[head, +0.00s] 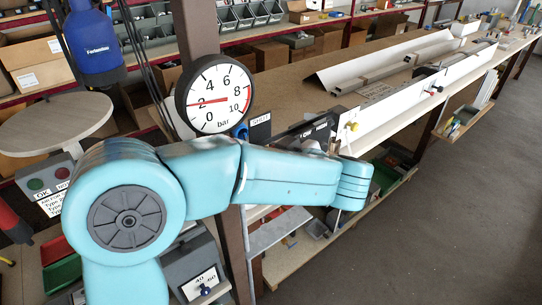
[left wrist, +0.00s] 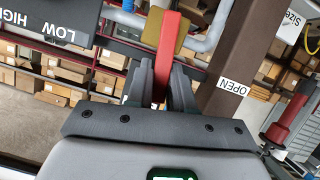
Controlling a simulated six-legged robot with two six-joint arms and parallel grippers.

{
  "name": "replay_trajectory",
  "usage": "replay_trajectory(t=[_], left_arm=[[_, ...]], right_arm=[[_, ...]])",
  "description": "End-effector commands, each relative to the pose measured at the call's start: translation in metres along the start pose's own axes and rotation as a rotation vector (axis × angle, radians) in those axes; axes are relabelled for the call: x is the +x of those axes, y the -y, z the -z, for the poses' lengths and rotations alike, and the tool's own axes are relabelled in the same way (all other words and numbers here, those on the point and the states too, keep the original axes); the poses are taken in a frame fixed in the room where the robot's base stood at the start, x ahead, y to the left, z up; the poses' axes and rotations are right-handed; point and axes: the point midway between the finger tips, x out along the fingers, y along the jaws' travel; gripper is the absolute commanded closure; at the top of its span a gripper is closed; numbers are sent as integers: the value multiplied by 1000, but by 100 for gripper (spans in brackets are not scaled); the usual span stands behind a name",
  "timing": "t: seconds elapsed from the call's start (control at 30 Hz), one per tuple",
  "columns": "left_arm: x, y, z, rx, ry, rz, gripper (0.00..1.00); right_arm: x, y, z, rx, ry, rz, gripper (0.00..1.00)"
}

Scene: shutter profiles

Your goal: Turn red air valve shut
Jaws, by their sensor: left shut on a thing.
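The red valve lever (left wrist: 168,55) runs between the two dark fingers of my left gripper (left wrist: 161,82) in the left wrist view. The gripper is shut on it. A brass-coloured piece (left wrist: 180,32) and a grey pipe (left wrist: 205,38) are beside the lever's far end. An OPEN label (left wrist: 233,87) is on the brown post to the right. In the head view, a SHUT label (head: 260,120) is right of the round gauge (head: 214,94), whose red needle points near 2 bar. My teal left arm crosses below the gauge; the lever is not clearly visible there. My right gripper is not in view.
A long workbench (head: 290,80) with a white profile (head: 385,62) runs to the back right. A blue tool (head: 93,42) hangs at the upper left above a round grey disc (head: 55,122). Grey floor (head: 440,220) is clear at the right.

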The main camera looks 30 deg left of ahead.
Motion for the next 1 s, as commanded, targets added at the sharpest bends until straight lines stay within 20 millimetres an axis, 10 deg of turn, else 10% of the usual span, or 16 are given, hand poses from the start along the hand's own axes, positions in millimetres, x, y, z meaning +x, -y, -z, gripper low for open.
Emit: replay_trajectory(t=[0.93,0.97,1.0], left_arm=[[-2,-12,-2,176,-3,75,100],[-2,-12,-2,176,-3,74,69],[-2,-12,-2,175,-3,74,57]], right_arm=[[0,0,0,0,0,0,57],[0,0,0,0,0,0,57],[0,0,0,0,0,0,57]])
